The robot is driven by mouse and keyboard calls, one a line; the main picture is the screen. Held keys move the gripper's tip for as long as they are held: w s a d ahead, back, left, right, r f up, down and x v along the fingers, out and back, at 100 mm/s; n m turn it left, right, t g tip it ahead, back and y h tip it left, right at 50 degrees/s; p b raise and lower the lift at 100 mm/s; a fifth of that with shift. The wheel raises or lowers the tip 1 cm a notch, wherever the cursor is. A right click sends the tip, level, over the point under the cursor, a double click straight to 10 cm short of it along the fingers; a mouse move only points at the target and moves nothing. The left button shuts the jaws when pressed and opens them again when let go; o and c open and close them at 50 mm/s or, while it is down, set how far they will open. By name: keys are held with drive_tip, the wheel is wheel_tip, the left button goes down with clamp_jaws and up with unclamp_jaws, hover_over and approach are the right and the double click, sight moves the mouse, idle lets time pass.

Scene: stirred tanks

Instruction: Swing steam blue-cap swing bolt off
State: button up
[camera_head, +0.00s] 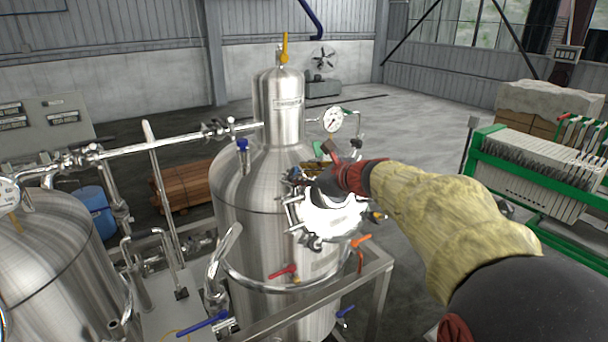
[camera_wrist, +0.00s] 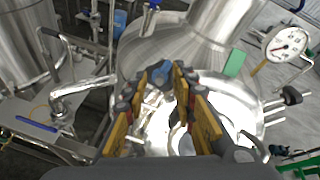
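The steam tank (camera_head: 245,205) stands in the middle of the head view, with a bright round hatch cover (camera_head: 328,218) on its front, ringed by several swing bolts. My gripper (camera_head: 325,178) is at the upper edge of this cover and hides part of it. In the wrist view my gripper (camera_wrist: 158,88) has its two yellow-padded fingers apart. A blue cap (camera_wrist: 160,72) shows between the fingertips, or just beyond them; I cannot tell whether they touch it. The cover (camera_wrist: 235,100) lies behind the fingers. In the head view the blue cap is not clearly visible.
A pressure gauge (camera_head: 333,120) and a green tag (camera_wrist: 235,63) are close to my gripper. A metal frame rail (camera_head: 345,285) runs below the cover. A second tank (camera_head: 50,265) and pipes stand at left, a green-framed filter press (camera_head: 540,165) at right.

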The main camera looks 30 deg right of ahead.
drive_tip(key=c, duration=0.3)
drive_tip(key=c, duration=0.4)
clamp_jaws()
idle(0.3)
